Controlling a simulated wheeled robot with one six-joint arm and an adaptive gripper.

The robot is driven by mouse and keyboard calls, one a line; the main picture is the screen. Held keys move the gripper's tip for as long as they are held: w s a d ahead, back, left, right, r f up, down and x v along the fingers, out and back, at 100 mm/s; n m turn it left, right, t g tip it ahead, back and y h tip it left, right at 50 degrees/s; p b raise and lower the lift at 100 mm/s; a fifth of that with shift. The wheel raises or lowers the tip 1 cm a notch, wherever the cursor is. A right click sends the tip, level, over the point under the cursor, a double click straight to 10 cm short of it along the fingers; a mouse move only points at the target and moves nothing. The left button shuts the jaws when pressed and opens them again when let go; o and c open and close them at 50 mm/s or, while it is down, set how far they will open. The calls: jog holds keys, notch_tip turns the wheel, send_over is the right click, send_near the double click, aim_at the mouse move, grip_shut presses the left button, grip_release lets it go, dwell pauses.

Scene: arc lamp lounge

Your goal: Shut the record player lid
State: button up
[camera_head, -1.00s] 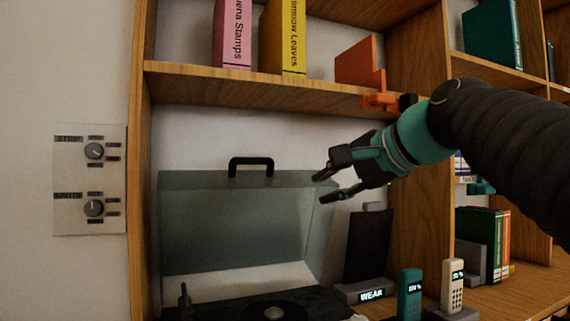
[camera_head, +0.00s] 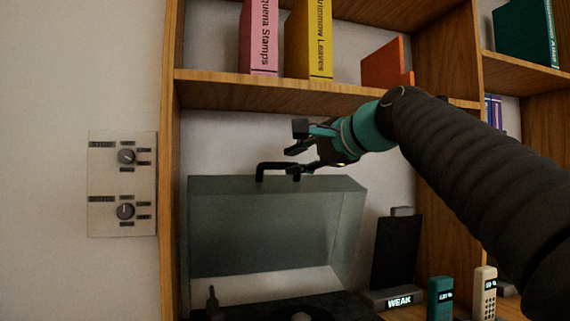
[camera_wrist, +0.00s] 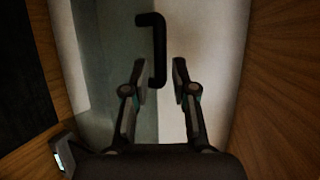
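The record player (camera_head: 255,306) stands on the lower shelf, only its dark top showing. Its translucent grey-green lid (camera_head: 250,230) is raised and open. A black bar handle (camera_head: 261,169) sits on the lid's top edge; it also shows in the wrist view (camera_wrist: 160,45). My gripper (camera_head: 291,160) is open at the handle's right end in the head view. In the wrist view, the open fingers (camera_wrist: 159,77) stand either side of the handle's near end, with visible gaps. I cannot tell how deep the handle lies between them.
A wooden shelf (camera_head: 300,96) with books and an orange bookend (camera_head: 385,68) is just above my gripper. A dark panel marked WEAK (camera_head: 397,252), a teal handset (camera_head: 440,298) and a cream handset (camera_head: 485,290) stand right of the player. A control plate (camera_head: 122,185) is on the left wall.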

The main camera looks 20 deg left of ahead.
aim_at(283, 165)
jog(key=shift+x, duration=2.15)
grip_shut()
